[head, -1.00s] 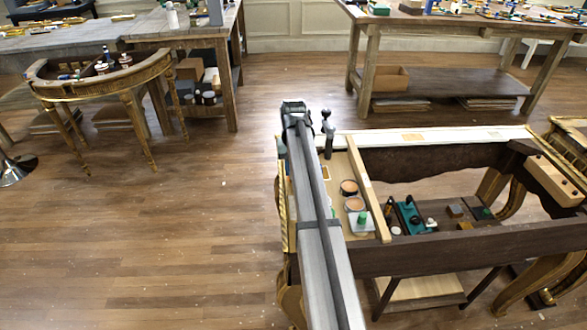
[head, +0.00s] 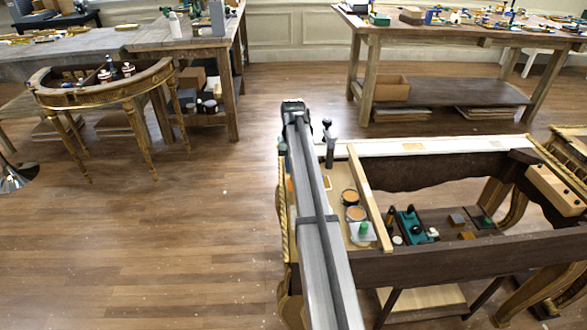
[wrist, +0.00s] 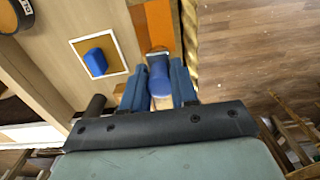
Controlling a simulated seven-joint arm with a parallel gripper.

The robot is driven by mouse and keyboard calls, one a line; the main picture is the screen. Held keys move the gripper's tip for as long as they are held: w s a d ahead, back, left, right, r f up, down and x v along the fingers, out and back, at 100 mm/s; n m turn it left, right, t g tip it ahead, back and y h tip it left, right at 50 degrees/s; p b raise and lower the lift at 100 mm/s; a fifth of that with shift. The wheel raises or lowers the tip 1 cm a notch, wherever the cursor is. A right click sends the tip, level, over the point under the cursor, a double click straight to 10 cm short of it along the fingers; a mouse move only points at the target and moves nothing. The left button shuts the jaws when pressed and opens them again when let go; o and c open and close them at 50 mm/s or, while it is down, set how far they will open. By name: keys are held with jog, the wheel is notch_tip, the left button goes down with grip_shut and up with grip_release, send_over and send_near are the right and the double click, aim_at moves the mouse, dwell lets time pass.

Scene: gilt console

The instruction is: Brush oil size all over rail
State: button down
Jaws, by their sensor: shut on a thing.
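My gripper (wrist: 157,82) is shut on a brush (wrist: 158,72) with a blue handle, seen in the wrist view between its two blue fingers. The brush's pale ferrule points up the picture, over an orange strip of the rail (wrist: 160,22). Whether its bristles touch the rail is unclear. A carved gilt edge (wrist: 189,45) runs along the strip's right side. In the head view, a small orange piece of the rail (head: 289,187) and its gilt side (head: 283,215) show left of my arm, which hides the fingers and brush.
A blue block (wrist: 95,62) lies on a white-edged square left of the brush. In the head view, round tins (head: 356,213) and a green-topped item (head: 364,229) stand on a board right of my arm. A pale wooden bar (head: 369,197) lies beside them. Open floor (head: 150,250) lies left.

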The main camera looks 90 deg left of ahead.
jog(key=shift+w, duration=0.4)
jog(key=shift+d, duration=3.6)
jog(key=shift+a, duration=3.7)
jog(key=shift+d, duration=3.75)
notch_tip(320, 180, up, 8)
jog(key=shift+f, duration=0.1)
